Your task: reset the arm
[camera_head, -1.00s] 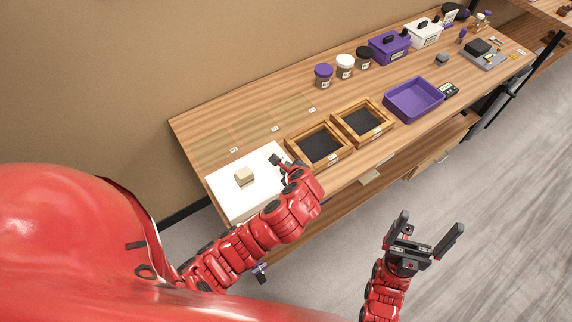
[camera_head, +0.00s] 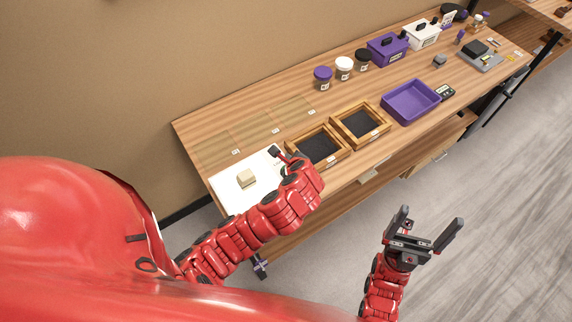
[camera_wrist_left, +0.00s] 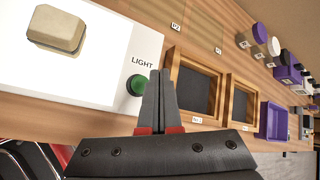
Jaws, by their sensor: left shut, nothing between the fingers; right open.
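My left arm reaches in over the near left end of the bench. My left gripper (camera_head: 280,154) is at the right side of the white light panel (camera_head: 232,201). In the left wrist view the left gripper's fingers (camera_wrist_left: 158,88) are shut together with nothing between them, beside the green button (camera_wrist_left: 137,85) marked LIGHT. I cannot tell whether they touch it. My right gripper (camera_head: 427,226) is open and empty, held over the floor in front of the bench.
A beige block (camera_head: 246,178) lies on the light panel. Two wooden framed trays (camera_head: 345,162) (camera_head: 386,128) and a purple tub (camera_head: 437,104) stand to the right. Jars (camera_head: 323,79) and lidded boxes (camera_head: 388,48) line the back. The floor at right is clear.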

